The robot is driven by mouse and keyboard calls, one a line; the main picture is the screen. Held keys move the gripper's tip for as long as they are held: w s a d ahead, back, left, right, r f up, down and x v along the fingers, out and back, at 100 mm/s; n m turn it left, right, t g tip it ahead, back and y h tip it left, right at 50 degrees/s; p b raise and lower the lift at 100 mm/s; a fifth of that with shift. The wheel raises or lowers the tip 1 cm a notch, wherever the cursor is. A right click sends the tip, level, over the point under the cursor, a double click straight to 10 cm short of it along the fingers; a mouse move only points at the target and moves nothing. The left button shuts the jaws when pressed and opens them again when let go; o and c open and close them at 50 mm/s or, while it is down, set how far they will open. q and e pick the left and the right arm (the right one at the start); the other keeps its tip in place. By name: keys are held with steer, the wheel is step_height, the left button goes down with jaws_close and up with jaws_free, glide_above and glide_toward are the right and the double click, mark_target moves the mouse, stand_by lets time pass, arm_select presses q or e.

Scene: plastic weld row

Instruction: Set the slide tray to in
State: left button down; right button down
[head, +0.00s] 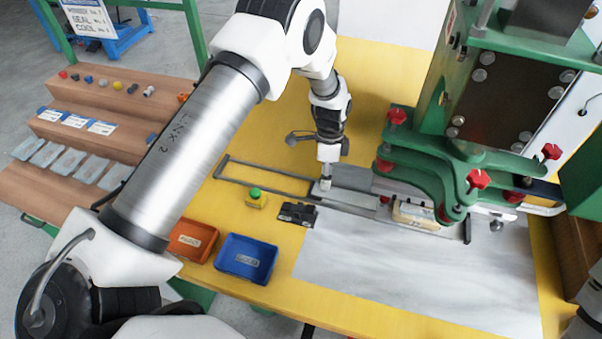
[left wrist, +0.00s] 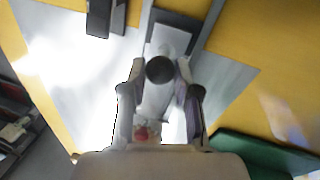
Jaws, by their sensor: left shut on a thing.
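The slide tray (head: 352,199) is a grey plate on a long rail frame (head: 262,177) that runs toward the green press. Part of it also shows between my fingers in the left wrist view. My left gripper (head: 325,184) is down at the tray's left end, and in the left wrist view (left wrist: 160,92) its two fingers close around the part with a dark round knob (left wrist: 160,70). The gripper is shut on the tray's handle. The fingers hide part of the handle. A pale block (head: 415,215) sits at the tray's right, under the press. My right gripper is not in view.
The green press (head: 430,160) with red knobs stands over the right end of the rails. A green button box (head: 256,198), a black block (head: 297,213), a blue bin (head: 246,258) and an orange bin (head: 192,240) lie to the left. The white mat (head: 400,275) in front is clear.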

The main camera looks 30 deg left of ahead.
arm_select(q)
steer(key=d, duration=0.3)
steer(key=shift+w, duration=0.4)
steer(key=c, duration=0.8)
jaws_free()
steer(key=shift+d, duration=0.1)
steer(key=shift+c, duration=0.2)
steer(key=shift+d, duration=0.15)
steer(key=shift+r, duration=0.1)
step_height(320, 180, up, 12)
steer(key=w+a, duration=0.1)
steer(key=w, duration=0.1)
steer(key=shift+f, duration=0.2)
steer(key=shift+w, duration=0.1)
